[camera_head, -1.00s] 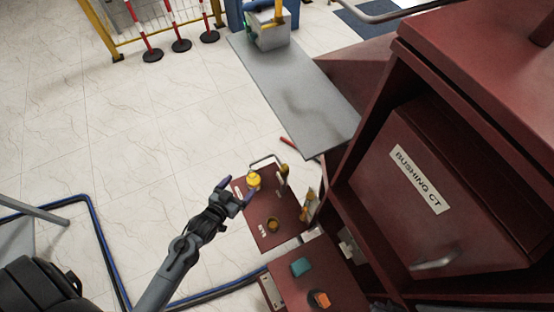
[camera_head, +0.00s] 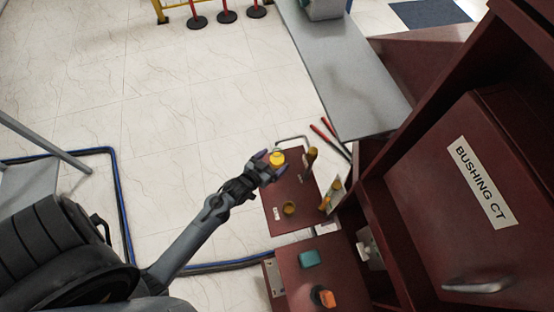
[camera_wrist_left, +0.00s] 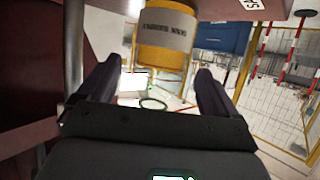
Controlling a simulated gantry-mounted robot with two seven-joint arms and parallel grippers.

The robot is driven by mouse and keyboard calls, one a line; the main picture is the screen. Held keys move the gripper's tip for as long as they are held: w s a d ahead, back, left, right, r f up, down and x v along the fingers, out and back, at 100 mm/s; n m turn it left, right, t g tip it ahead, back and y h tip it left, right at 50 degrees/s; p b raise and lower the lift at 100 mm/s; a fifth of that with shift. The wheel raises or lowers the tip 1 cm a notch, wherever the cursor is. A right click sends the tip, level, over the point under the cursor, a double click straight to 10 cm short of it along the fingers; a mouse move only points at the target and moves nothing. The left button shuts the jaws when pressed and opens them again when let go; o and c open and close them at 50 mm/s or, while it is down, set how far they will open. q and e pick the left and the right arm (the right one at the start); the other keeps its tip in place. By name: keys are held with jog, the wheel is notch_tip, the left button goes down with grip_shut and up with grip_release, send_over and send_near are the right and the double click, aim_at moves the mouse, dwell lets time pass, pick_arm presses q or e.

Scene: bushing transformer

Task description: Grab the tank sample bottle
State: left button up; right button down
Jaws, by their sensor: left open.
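A yellow-capped bottle (camera_head: 277,158) stands at the upper left corner of a small dark red shelf. In the left wrist view the yellow bottle (camera_wrist_left: 165,38) shows upside down with a grey label, its print too small to read surely. My left gripper (camera_head: 269,164) is open, its fingertips close to the bottle on either side in the head view. In the left wrist view the two fingers lie apart, with the bottle between and beyond their tips; whether they touch it I cannot tell. My right gripper is out of view.
A lower shelf holds a teal block (camera_head: 310,258) and an orange-topped item (camera_head: 324,297). The BUSHING CT cabinet (camera_head: 440,200) stands right; open floor lies left.

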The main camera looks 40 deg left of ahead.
pick_arm(q)
jog(key=shift+b+x, duration=0.35)
jog(key=shift+x, duration=2)
jog(key=shift+f, duration=0.1)
jog(key=c, duration=1.2)
